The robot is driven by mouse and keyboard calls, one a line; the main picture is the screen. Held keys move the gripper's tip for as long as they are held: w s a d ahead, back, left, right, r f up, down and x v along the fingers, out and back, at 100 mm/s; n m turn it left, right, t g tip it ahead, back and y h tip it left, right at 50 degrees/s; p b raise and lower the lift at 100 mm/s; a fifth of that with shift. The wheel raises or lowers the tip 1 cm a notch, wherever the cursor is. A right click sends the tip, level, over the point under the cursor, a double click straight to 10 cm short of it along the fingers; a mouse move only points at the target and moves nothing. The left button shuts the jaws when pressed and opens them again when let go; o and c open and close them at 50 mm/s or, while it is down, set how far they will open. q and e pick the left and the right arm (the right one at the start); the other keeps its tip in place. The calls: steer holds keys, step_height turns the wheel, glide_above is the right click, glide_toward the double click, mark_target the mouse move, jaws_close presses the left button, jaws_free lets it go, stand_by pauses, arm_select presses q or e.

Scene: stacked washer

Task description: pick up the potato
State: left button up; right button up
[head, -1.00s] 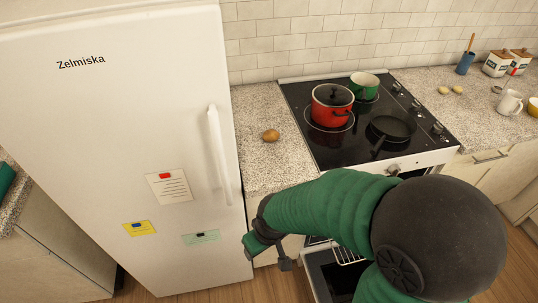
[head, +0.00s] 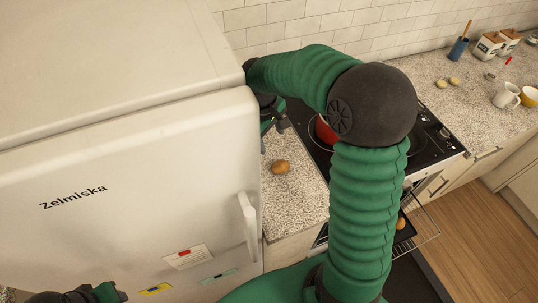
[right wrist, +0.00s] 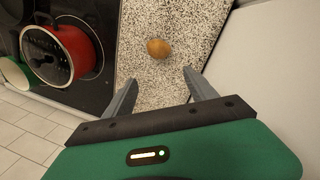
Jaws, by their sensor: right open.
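The potato (head: 281,167) is a small brown oval lying on the speckled countertop (head: 295,205) between fridge and stove. It also shows in the right wrist view (right wrist: 158,48), beyond the fingertips and roughly between their lines. My right gripper (head: 272,136) is above the counter near the fridge's edge, behind the potato in the head view. Its two fingers (right wrist: 160,82) are apart with nothing between them. My left gripper (head: 85,295) shows only partly at the bottom left, in front of the fridge; its fingers cannot be made out.
The white fridge (head: 150,140) stands close on the left. The black stove (head: 435,150) carries a red pot (right wrist: 62,52), partly hidden by my right arm in the head view. An oven rack (head: 425,228) sticks out below.

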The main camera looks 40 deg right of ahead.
glide_above(279, 164)
steer(key=s, duration=0.1)
steer(key=f, duration=0.7)
steer(key=shift+a+f, duration=0.35)
steer(key=shift+f, duration=0.05)
steer(key=f, duration=0.1)
steer(key=w+f, duration=0.1)
steer(key=f, duration=0.1)
steer(key=shift+w+d+f, duration=0.15)
steer(key=shift+w+f, duration=0.1)
steer(key=shift+f, duration=0.1)
steer(key=f, duration=0.3)
steer(key=shift+s+f, duration=0.2)
steer(key=shift+f, duration=0.25)
arm_select(q)
steer(key=shift+s+d+r, duration=0.2)
steer(key=shift+s+r, duration=0.1)
steer(key=shift+s, duration=0.2)
steer(key=shift+s+d+r, duration=0.15)
steer(key=shift+s+r, duration=0.15)
steer(key=shift+s, duration=0.15)
arm_select(e)
steer(key=shift+d+f, duration=0.1)
steer(key=shift+d, duration=0.15)
steer(key=shift+w, duration=0.1)
steer(key=c, duration=1.2)
